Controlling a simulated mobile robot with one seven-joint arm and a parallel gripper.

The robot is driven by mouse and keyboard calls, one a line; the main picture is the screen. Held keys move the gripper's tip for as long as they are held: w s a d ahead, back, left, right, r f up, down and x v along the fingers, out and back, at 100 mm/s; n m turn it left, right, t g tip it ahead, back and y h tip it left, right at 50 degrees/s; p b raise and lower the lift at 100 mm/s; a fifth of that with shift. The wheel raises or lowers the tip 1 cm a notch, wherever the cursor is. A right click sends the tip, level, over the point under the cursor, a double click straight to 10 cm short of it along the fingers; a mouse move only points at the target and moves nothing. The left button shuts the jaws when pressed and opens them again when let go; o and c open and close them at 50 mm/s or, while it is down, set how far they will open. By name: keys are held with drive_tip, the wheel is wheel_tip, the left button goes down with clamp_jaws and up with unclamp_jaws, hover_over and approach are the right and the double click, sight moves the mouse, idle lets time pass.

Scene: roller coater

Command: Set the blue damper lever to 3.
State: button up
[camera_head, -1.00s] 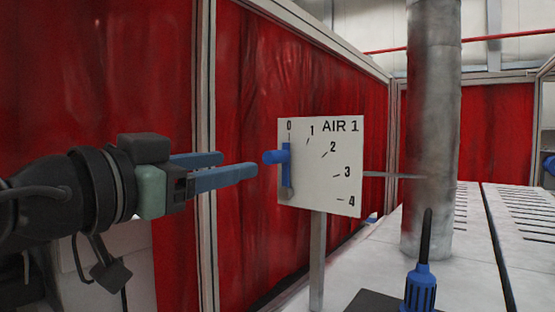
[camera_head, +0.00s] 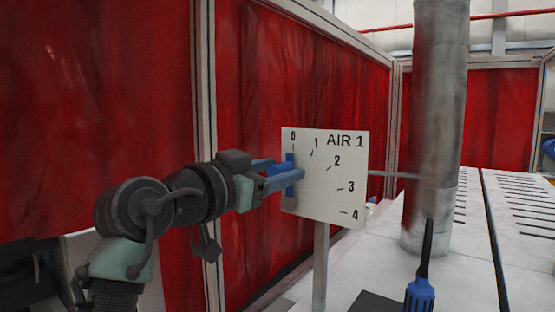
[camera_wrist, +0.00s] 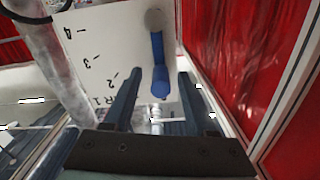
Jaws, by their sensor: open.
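The white AIR 1 dial plate (camera_head: 325,200) stands on a post, marked 0 to 4 from the top down its right side. The blue damper lever (camera_head: 291,190) is upright on the plate's left side and points at 0. My gripper (camera_head: 284,169) is at the lever, its blue fingers partly covering it in the head view. In the wrist view the lever (camera_wrist: 158,50) runs from a grey pivot, and its knob end (camera_wrist: 160,87) lies between my open fingers (camera_wrist: 160,73), with a gap visible on both sides.
A thick grey pipe (camera_head: 436,120) rises behind the plate on the right, joined to it by a thin rod. A blue-handled tool (camera_head: 421,292) stands in front at the lower right. Red curtains (camera_head: 300,80) in metal frames close off the left and back.

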drive_tip(key=shift+w, duration=0.1)
clamp_jaws()
idle(1.4)
